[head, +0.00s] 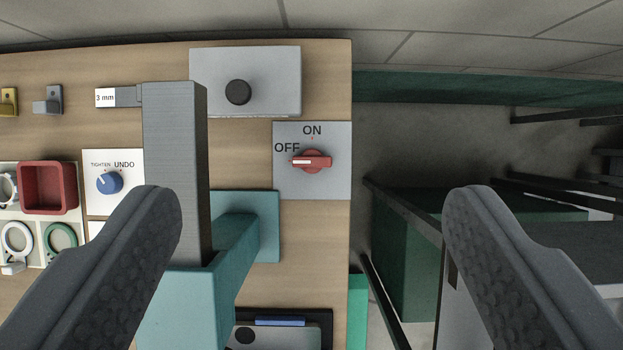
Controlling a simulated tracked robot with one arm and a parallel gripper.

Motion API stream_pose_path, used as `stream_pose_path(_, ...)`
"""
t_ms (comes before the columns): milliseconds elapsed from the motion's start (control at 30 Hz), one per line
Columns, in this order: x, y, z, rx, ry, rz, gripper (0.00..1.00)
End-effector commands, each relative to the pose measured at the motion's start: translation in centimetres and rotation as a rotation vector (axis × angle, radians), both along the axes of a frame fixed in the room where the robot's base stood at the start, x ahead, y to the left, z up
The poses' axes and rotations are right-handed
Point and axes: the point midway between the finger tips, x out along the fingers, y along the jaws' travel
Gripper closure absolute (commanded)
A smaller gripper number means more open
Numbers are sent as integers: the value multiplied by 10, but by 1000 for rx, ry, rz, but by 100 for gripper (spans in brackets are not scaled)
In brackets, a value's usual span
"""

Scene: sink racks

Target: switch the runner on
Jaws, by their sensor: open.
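The switch is a red rotary knob (318,162) on a grey square plate (335,185) at the right edge of the wooden board. OFF is printed at the plate's upper left and ON at its top. The knob lies level, and its white pointer mark points left, just below the word OFF. My gripper (313,215) is open and empty, with its two dark ribbed fingers wide apart at the lower left and lower right. The knob shows between and beyond the fingertips, not touched by them. I cannot tell the distance to it. Nothing hides the knob.
A tall grey bar (176,170) on a teal bracket (185,300) rises left of the switch. A grey box with a black button (238,92) sits above. A blue TIGHTEN/UNDO knob (110,183) and red tray (48,208) are left. Right of the board is a gap.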

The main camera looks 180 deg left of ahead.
Motion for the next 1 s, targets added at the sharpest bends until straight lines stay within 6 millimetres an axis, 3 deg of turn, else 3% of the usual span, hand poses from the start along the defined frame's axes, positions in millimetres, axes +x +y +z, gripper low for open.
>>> stream_pose_path(300,20,0,-77,-2,180,-1,26)
stream_pose_path(700,14,1,-173,-4,398,-1,26)
stream_pose_path(1000,6,1,-205,-4,470,-2,26)
